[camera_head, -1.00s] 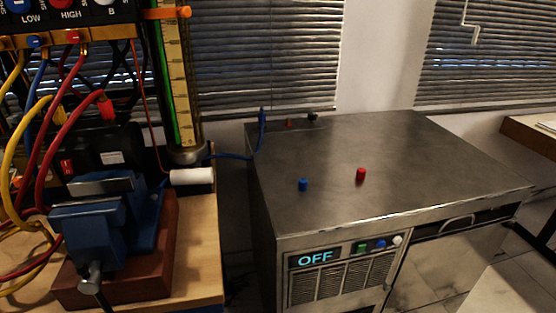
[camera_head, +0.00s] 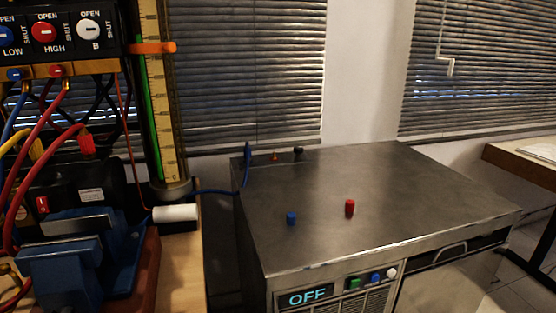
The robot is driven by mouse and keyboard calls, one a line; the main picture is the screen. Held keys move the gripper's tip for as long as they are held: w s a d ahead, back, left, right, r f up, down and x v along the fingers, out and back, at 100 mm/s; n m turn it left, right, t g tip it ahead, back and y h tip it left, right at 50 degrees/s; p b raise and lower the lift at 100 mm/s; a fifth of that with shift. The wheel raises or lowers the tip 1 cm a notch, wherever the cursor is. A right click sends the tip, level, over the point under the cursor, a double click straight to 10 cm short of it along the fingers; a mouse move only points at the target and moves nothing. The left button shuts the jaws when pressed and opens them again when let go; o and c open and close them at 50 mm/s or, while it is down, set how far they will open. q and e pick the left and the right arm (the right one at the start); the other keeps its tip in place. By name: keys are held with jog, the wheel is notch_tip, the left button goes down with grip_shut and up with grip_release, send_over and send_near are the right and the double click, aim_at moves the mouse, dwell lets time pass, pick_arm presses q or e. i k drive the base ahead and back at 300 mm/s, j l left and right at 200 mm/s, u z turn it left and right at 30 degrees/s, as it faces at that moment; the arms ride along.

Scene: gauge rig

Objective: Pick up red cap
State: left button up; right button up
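The red cap (camera_head: 350,208) is a small red cylinder standing on the grey metal top of a cabinet (camera_head: 400,185), near its front edge. A smaller blue cap (camera_head: 291,218) stands to its left on the same top, apart from it. Neither of my grippers shows in the head view, and nothing touches the red cap.
A workbench (camera_head: 182,265) on the left carries a blue vise (camera_head: 65,265), a gauge column (camera_head: 163,100) and hoses. A gap separates it from the cabinet. Much of the cabinet top is clear.

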aim_at(350, 203)
jog(key=j, duration=0.35)
jog(key=k+j+z, duration=0.1)
jog(key=j, duration=0.25)
jog(key=k+j+z, duration=0.1)
jog(key=j, duration=0.25)
jog(key=k+j, duration=0.15)
jog(key=j, duration=0.2)
